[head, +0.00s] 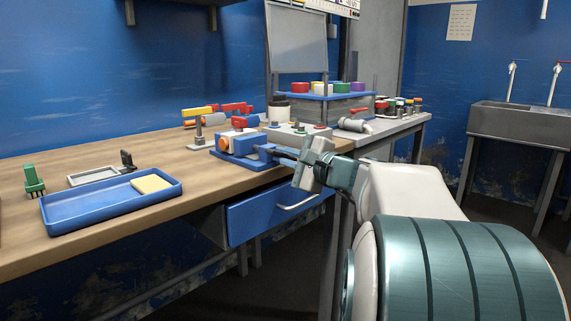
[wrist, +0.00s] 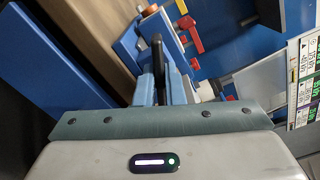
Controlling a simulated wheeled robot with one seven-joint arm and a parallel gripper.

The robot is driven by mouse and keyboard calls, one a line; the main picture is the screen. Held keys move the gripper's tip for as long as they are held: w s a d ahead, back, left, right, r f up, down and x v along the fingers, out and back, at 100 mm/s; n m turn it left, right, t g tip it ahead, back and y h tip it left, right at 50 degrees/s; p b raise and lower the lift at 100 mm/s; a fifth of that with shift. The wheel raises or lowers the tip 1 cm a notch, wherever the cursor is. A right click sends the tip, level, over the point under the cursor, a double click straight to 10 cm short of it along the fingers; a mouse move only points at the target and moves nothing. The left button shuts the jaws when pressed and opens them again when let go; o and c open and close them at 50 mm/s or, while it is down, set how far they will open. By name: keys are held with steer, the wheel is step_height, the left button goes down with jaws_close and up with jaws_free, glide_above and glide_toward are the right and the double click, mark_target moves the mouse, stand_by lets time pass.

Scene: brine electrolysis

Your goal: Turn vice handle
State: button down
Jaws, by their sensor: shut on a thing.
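The blue vice (head: 236,152) sits at the front edge of the wooden workbench, with an orange-and-white object at its jaws. My gripper (head: 292,160) is at the near right side of the vice, where the handle is, and mostly hides the handle. In the wrist view a dark upright handle bar (wrist: 158,52) stands between the two light-blue fingers of my gripper (wrist: 160,82). The fingers are shut on this vice handle. Blue vice parts (wrist: 128,48) show beyond and to the left of it.
A blue tray (head: 72,211) with a yellow sponge (head: 152,183) lies on the bench at left. A blue drawer (head: 262,216) is under the bench below the vice. Coloured tools (head: 230,109) and a block with several coloured lids (head: 325,101) stand behind.

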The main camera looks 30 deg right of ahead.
steer(key=shift+f, duration=0.1)
stand_by(0.3)
steer(key=c, duration=1.5)
jaws_free()
steer(key=shift+s, duration=0.1)
steer(key=p+v, duration=0.3)
steer(key=v, duration=1)
steer(key=shift+s+d, duration=0.1)
steer(key=shift+s, duration=0.25)
steer(key=shift+p, duration=0.3)
